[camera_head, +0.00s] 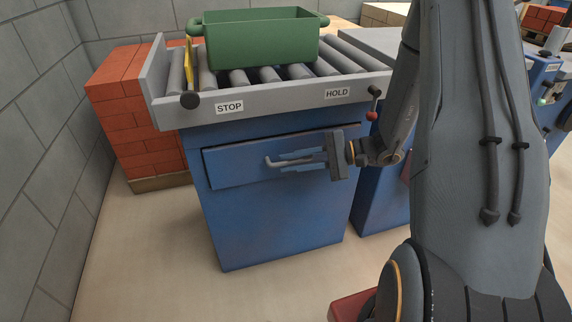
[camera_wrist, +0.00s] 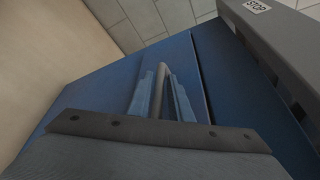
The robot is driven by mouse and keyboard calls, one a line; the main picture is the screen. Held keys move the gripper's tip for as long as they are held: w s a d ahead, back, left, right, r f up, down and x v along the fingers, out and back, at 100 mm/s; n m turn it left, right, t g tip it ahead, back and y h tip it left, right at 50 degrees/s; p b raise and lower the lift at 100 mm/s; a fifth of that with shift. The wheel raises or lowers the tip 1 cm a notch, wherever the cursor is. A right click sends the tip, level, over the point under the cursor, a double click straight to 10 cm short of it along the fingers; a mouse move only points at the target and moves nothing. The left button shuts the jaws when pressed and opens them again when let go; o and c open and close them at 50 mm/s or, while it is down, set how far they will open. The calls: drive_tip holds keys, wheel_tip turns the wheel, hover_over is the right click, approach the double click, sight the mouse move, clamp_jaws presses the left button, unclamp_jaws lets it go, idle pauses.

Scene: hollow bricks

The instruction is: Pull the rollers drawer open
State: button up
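In the wrist view the bar runs between the fingertips (camera_wrist: 161,80), with a dark gap towards the right finger. The fingers look open around the bar; contact is hard to tell.
A green bin (camera_head: 262,38) stands on the rollers above. A STOP label (camera_head: 229,107) and a HOLD label (camera_head: 337,93) mark the conveyor rail. A red-knobbed lever (camera_head: 373,114) hangs near my wrist. Red bricks (camera_head: 128,125) stand left. The floor (camera_head: 150,235) before the cabinet is clear.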

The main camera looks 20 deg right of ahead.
drive_tip(key=shift+x, duration=0.8)
clamp_jaws()
drive_tip(key=shift+s, duration=0.15)
